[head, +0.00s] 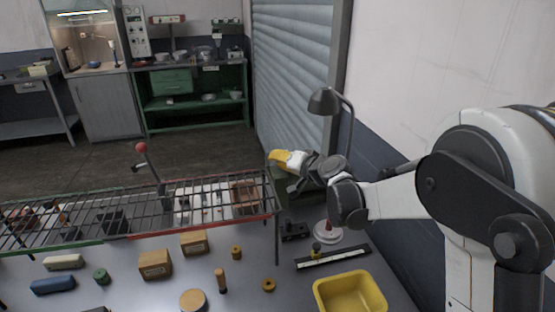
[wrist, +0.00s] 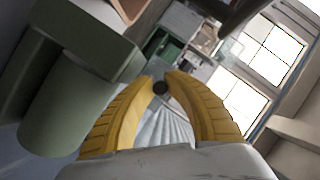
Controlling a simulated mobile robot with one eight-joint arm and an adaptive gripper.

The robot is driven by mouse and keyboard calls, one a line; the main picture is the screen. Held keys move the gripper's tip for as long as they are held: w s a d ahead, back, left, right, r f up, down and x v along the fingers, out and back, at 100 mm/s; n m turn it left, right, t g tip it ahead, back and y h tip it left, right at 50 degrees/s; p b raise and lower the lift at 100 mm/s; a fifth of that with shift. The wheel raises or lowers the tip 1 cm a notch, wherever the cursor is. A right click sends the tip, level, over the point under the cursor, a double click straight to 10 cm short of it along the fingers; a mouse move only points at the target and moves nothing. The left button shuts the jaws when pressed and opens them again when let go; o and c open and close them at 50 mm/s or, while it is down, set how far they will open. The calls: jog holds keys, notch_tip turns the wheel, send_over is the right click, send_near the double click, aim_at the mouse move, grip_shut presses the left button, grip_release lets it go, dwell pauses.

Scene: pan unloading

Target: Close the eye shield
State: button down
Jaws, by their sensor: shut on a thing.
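My gripper (head: 275,157), with yellow fingers, is at the far right end of the bench, above a green machine (head: 288,190). In the wrist view the yellow fingertips (wrist: 160,86) close on a small dark round knob (wrist: 160,88). The green machine body (wrist: 75,95) fills the left of that view, beside the fingers. A pale, see-through panel (wrist: 231,48) shows faintly beyond the fingers; I cannot tell whether it is the eye shield or whether the knob belongs to it. In the head view my arm hides part of the machine.
A wire rack (head: 130,215) spans the bench left of the machine. A desk lamp (head: 325,101) stands close behind my wrist. A yellow bin (head: 350,279) sits at front right. Wooden blocks (head: 155,264) and small parts lie across the front bench.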

jog(key=g+p, duration=0.1)
jog(key=p, duration=0.1)
jog(key=w+r+m+g+h+p, duration=0.1)
jog(key=g+p, duration=0.1)
jog(key=shift+w+a+r+p, duration=0.1)
jog(key=shift+a+r+p, duration=0.1)
jog(key=shift+p, duration=0.2)
jog(key=g+p, duration=0.1)
jog(key=w+g+h+p, duration=0.1)
jog(key=g+p, duration=0.1)
jog(key=w+m+g+h+p, duration=0.1)
jog(key=g+p, duration=0.1)
jog(key=shift+a, duration=0.25)
jog(key=shift+w+a+f+g+h+p, duration=0.1)
jog(key=shift+w+g+h+p, duration=0.3)
jog(key=shift+g+p, duration=0.6)
jog(key=g+p, duration=0.1)
jog(key=p, duration=0.1)
jog(key=g+p, duration=0.1)
jog(key=p, duration=0.1)
jog(key=shift+w+a+f+m+h, duration=0.15)
jog(key=shift+w+f+m+h, duration=0.15)
jog(key=shift+w+f+m, duration=0.1)
jog(key=shift+f+g, duration=0.1)
jog(key=shift+g, duration=0.2)
jog(key=c, duration=1.6)
grip_release()
jog(key=shift+c, duration=0.2)
jog(key=shift+s+b, duration=0.1)
jog(key=shift+b, duration=0.2)
